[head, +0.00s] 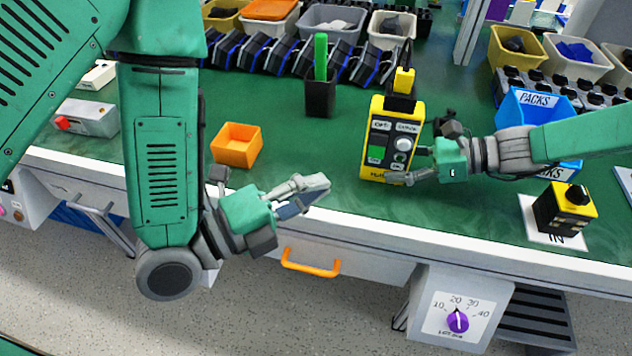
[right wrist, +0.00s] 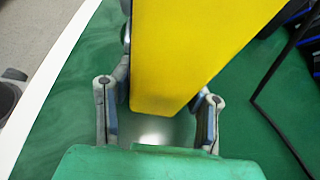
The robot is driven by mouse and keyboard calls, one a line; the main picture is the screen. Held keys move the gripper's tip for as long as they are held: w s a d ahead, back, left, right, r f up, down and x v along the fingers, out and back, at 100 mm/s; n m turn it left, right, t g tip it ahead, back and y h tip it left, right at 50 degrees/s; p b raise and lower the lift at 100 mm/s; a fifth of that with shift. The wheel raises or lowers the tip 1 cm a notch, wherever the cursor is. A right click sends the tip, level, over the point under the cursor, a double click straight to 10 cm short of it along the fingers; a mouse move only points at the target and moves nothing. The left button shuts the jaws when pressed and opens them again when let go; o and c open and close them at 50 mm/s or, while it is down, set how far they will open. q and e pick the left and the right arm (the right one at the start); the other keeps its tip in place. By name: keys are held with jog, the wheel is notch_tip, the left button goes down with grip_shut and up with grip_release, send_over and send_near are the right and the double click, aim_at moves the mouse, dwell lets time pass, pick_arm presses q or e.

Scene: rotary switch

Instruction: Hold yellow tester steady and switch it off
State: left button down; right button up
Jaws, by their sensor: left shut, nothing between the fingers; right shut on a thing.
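The yellow tester (head: 392,140) stands on the green bench in the head view, with a dark face, a green screen and a pale rotary knob (head: 404,144). A yellow plug and dark cable are at its top. My right gripper (head: 398,168) is shut on the tester's lower right part. In the right wrist view the tester's yellow side (right wrist: 195,45) fills the space between the fingers (right wrist: 160,105). My left gripper (head: 322,194) is shut and empty, over the bench's front edge, left of and below the tester.
An orange tray (head: 236,145) and a black holder with a green stick (head: 320,75) stand left of the tester. A blue PACKS bin (head: 540,105) is behind my right arm. A yellow-black box (head: 566,208) sits at right. Bins line the back.

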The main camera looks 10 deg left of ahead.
jog(key=o, duration=1.3)
jog(key=shift+d, duration=0.1)
